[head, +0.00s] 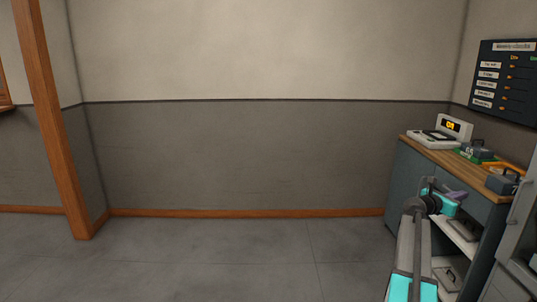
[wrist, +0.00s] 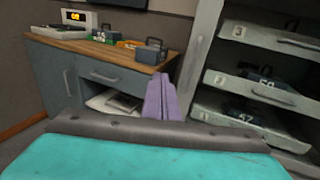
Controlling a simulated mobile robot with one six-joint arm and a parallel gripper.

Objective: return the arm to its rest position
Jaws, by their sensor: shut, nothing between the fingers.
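My arm reaches up from the lower right of the head view, grey with turquoise parts. Behind the fingers is the wooden-topped cabinet (wrist: 68,88). I cannot tell from these views how far the fingers are from the cabinet front; no contact shows.
The cabinet top (head: 428,151) carries a white console (head: 432,138) with a lit display and several dark cases. A grey rack (wrist: 202,50) with numbered shelves stands right of it. A wooden post (head: 53,120) is at left. The floor (head: 240,255) in the middle is clear.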

